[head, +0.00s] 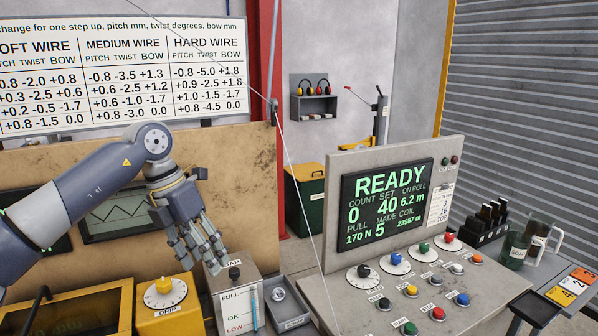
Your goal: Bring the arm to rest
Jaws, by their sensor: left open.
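My left arm comes in from the left. Its gripper (193,246) points down with its fingers spread, open and empty. It hangs in front of the tan machine panel, above and to the left of the grey soap box (233,290) with its FULL, OK and LOW marks. I cannot tell how far apart the fingertips and the box are. My right gripper does not show.
A yellow box (168,312) with a dial labelled DRIP stands below the gripper. A control console (397,250) with a READY screen, knobs and buttons is at the right. A thin wire (300,200) runs down across the middle. A wire chart (120,75) hangs behind.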

